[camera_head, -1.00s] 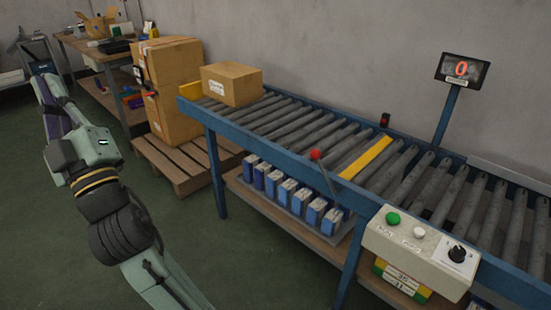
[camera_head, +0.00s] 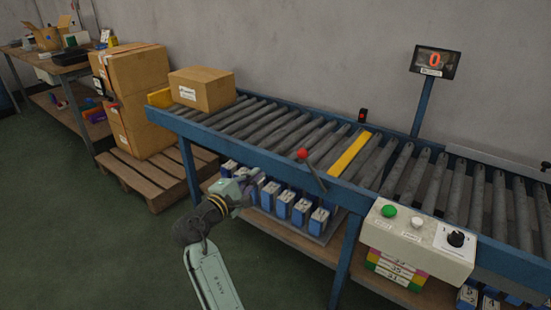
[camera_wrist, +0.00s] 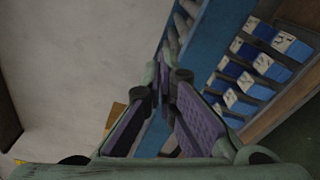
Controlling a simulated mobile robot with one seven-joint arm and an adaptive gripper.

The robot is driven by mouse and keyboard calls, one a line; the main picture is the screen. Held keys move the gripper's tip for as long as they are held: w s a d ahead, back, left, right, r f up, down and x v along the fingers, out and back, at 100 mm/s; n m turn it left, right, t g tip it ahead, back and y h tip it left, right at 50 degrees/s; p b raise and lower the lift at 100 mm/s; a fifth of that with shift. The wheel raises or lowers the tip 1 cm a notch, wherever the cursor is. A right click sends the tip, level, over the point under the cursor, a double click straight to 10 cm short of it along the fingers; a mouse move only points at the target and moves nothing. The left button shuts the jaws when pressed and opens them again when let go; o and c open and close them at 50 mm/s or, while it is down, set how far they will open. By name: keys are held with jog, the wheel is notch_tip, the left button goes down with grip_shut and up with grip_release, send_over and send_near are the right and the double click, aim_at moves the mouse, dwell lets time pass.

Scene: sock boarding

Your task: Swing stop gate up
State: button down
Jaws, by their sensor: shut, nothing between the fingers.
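A yellow bar (camera_head: 347,155), which looks like the stop gate, lies across the roller conveyor (camera_head: 240,140), level with the rollers. A lever with a red knob (camera_head: 303,154) stands at the conveyor's near rail, just left of the bar, tilted up and left. My gripper (camera_head: 260,178) is in front of the near rail, left of and a little below the red knob, apart from it. In the wrist view my gripper (camera_wrist: 170,68) has its purple-padded fingers drawn together with nothing held. The lever and the yellow bar do not show there; the blue rail (camera_wrist: 213,40) does.
A cardboard box (camera_head: 202,90) sits on the conveyor's left end. Blue-and-white boxes (camera_head: 284,202) stand on the lower shelf. A control box (camera_head: 418,240) with green and white buttons is at the right. A display (camera_head: 435,62) reads 0. Stacked cartons (camera_head: 140,125) stand on a pallet.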

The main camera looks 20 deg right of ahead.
jog(key=shift+w, duration=0.1)
jog(key=w+d+r+p, duration=0.1)
jog(key=w+d+p, duration=0.2)
jog(key=d, duration=0.7)
jog(key=shift+w+d+p, duration=0.25)
jog(key=shift+w+p, duration=0.1)
jog(key=shift+w, duration=0.35)
jog(key=shift+r, duration=0.1)
jog(key=shift+s+d+r+m, duration=0.2)
jog(key=shift+s+r+m, duration=0.05)
jog(key=shift+r+m, duration=0.15)
jog(key=shift+r, duration=0.1)
